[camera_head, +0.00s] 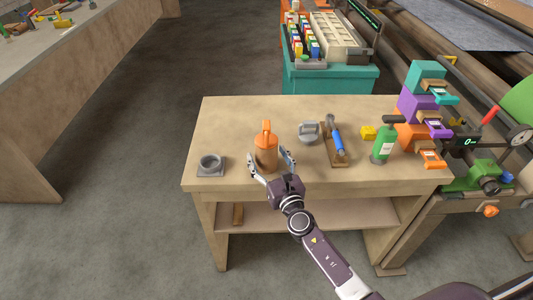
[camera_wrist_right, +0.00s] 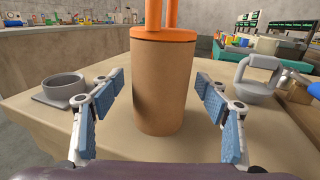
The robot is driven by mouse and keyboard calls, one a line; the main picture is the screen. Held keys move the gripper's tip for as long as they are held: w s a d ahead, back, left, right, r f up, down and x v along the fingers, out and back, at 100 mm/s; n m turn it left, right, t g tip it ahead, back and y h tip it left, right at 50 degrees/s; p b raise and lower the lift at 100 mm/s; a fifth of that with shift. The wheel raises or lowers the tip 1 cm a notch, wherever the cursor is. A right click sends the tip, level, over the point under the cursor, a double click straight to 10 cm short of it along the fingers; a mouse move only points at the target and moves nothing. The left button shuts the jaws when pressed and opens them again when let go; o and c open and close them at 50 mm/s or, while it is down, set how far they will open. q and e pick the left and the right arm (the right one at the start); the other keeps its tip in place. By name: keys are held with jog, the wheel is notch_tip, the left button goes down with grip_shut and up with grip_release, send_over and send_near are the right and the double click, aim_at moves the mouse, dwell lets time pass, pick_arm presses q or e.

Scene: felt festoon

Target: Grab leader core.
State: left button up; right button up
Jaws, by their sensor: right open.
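The leader core (camera_head: 266,153) is a brown cylinder with an orange top and handle. It stands upright on the wooden table (camera_head: 225,120), near its front left. It also shows large in the middle of the right wrist view (camera_wrist_right: 164,90). My right gripper (camera_head: 271,165) is open at the core's near side. In the wrist view its blue-padded fingers (camera_wrist_right: 163,112) stand to the left and right of the core, with gaps on both sides. The core's lower part is partly hidden by the gripper in the head view. My left gripper is not in view.
A grey ring holder (camera_head: 210,165) sits left of the core. A grey handled piece (camera_head: 308,132), a blue-handled tool (camera_head: 337,140) on a wooden rest and a green bottle (camera_head: 384,145) stand to the right. Stacked coloured boxes (camera_head: 418,105) are at the right end.

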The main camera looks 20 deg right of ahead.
jog(key=shift+w+f, duration=0.1)
jog(key=shift+w, duration=0.75)
jog(key=shift+c, duration=0.5)
jog(key=c, duration=1.2)
jog(key=shift+c, duration=0.2)
